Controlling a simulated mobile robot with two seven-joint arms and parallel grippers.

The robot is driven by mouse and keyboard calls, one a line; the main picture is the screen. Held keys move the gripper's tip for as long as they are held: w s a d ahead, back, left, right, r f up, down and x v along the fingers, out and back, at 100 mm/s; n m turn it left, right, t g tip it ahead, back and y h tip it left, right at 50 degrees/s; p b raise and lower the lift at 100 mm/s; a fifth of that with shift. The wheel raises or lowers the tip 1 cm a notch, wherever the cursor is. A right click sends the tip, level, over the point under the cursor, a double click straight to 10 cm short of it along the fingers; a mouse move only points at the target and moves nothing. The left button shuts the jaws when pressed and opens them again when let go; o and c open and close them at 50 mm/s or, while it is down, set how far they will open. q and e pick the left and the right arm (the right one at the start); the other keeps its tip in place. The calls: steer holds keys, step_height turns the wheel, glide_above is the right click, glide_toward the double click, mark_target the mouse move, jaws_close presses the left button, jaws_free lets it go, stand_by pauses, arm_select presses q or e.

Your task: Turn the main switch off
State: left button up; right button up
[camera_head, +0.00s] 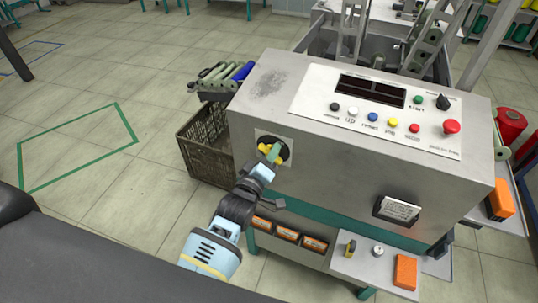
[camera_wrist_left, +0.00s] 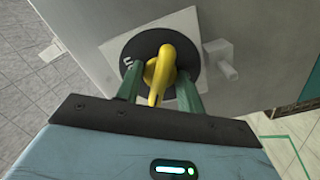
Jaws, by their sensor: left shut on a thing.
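The main switch is a yellow handle on a round black dial with a pale square plate, on the front left of the grey machine cabinet (camera_head: 330,155). In the head view the yellow handle (camera_head: 265,157) shows partly behind my left gripper (camera_head: 272,152). In the left wrist view the yellow handle (camera_wrist_left: 160,75) stands between the two green fingers of my left gripper (camera_wrist_left: 160,90), which is shut on it. The black dial (camera_wrist_left: 128,52) shows behind, with a white mark at its left. My right gripper is not in view.
The sloped panel has several coloured buttons, a display (camera_head: 371,91) and a red mushroom button (camera_head: 452,126). A brown crate (camera_head: 205,150) stands left of the cabinet. A small shelf (camera_head: 375,268) with an orange box (camera_head: 405,272) juts out below. Floor at the left is clear.

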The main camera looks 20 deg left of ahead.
arm_select(q)
steer(key=shift+r+n, duration=0.1)
steer(key=shift+n, duration=1.8)
steer(key=o, duration=1.6)
steer(key=shift+c, duration=0.2)
steer(key=shift+s, duration=0.1)
